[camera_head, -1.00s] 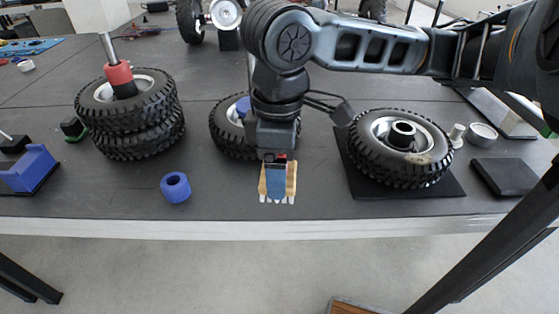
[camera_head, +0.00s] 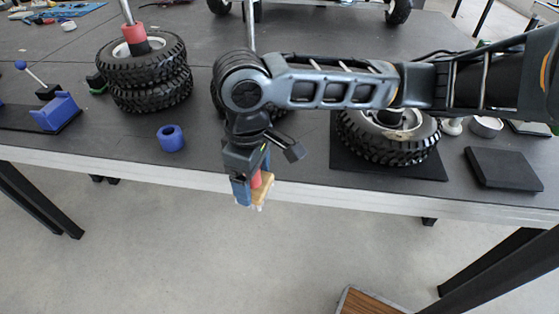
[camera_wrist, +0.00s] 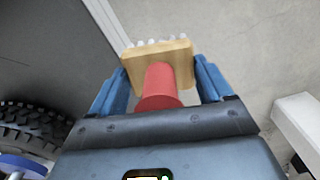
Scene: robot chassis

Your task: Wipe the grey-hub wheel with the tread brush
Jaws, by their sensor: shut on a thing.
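The tread brush has a pale wooden block (camera_wrist: 158,54), white bristles and a red handle (camera_wrist: 160,88). My gripper (camera_head: 252,188) is shut on the handle between its blue fingers and holds the brush in front of the table's front edge, bristles pointing down. The grey-hub wheel (camera_head: 385,152) lies flat on a black mat (camera_head: 372,170) to the right of my gripper. My arm covers part of its upper side. A pale brown patch shows on its rim. The brush is well apart from it.
Two stacked wheels (camera_head: 150,85) stand on a post with a red collar at the left. A blue ring (camera_head: 170,138) lies near the front edge. A wheel with a blue hub part (camera_wrist: 20,165) is mostly hidden behind my arm. A black pad (camera_head: 502,168) lies at the right.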

